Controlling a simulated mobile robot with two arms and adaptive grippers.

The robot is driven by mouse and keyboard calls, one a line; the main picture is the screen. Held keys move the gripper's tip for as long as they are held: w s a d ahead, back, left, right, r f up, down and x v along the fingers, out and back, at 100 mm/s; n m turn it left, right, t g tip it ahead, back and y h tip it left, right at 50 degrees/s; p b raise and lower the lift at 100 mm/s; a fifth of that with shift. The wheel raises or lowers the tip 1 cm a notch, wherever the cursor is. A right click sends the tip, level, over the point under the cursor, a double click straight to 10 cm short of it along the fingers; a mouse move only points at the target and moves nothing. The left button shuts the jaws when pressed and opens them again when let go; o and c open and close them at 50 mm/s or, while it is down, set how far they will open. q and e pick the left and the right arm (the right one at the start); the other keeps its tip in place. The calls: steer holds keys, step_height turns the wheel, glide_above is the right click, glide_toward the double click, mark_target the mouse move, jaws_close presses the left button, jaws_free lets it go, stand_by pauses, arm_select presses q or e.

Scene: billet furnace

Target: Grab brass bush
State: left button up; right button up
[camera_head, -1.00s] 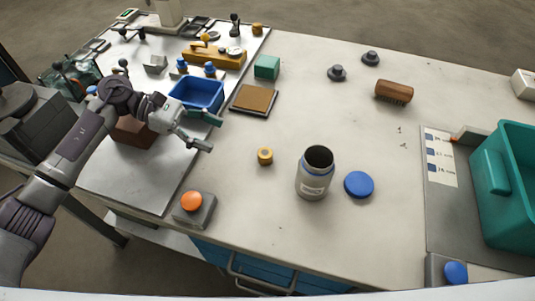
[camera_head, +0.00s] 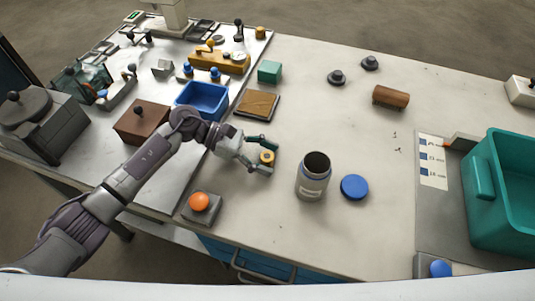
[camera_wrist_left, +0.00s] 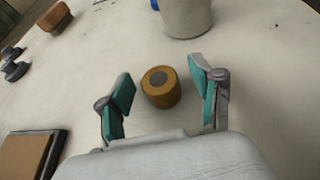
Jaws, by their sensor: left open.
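The brass bush (camera_head: 266,158) is a small golden ring with a dark centre, on the pale table left of the grey jar. My left gripper (camera_head: 265,157) is open, with one finger on each side of the bush. In the left wrist view the bush (camera_wrist_left: 161,87) stands upright between the two teal-padded fingertips (camera_wrist_left: 164,88). Gaps show between the bush and both pads. My right gripper is not in view.
The open grey jar (camera_head: 313,178) stands just right of the bush, with its blue lid (camera_head: 354,187) beside it. A box with an orange button (camera_head: 199,202) is at the near left. A brown-topped pad (camera_head: 257,104) and blue bin (camera_head: 203,99) lie behind. The table's middle right is clear.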

arm_select(q)
steer(key=shift+f, duration=0.1)
steer(key=shift+c, duration=0.2)
jaws_close()
